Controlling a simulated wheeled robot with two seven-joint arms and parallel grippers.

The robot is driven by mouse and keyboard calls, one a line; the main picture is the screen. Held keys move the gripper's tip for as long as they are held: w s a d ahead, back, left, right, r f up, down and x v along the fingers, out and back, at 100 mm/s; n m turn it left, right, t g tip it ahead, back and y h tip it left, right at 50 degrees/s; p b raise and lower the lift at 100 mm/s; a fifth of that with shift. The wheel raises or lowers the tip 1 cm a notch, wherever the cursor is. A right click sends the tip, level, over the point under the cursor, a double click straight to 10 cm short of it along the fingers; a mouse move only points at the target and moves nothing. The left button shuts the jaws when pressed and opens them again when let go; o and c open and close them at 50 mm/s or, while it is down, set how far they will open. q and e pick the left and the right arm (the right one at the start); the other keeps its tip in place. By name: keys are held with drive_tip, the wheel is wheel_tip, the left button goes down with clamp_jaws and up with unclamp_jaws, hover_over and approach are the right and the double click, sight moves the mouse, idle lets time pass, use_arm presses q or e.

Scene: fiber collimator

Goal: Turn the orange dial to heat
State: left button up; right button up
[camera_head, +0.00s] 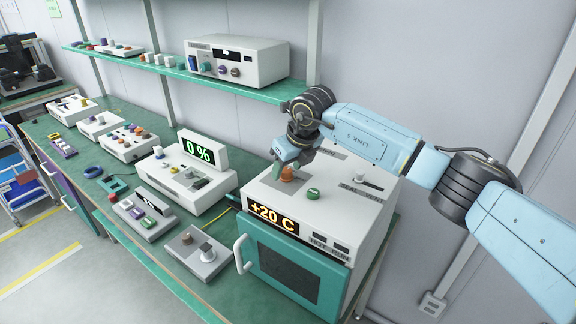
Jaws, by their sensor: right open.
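The orange dial (288,174) sits on the top panel of a white oven-like box (352,208) with a teal door, on the right part of the bench. My right gripper (286,170) points down at the dial, with its fingers open right at or around it. I cannot tell whether the fingers touch the dial. The wrist and fingers partly hide the dial and its markings. The display (273,217) on the box reads +20 C. A green knob (313,194) stands just right of the dial. My left gripper is not in view.
A white slider switch (360,178) marked SEAL and VENT is on the box's top, right of the green knob. A 0 % display (199,151) stands on another device to the left. A shelf (240,90) with a white instrument (237,60) runs behind and above the bench.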

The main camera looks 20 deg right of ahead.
drive_tip(key=shift+w+f, duration=0.1)
drive_tip(key=shift+f, duration=0.2)
drive_tip(key=c, duration=1)
drive_tip(key=shift+o, duration=0.2)
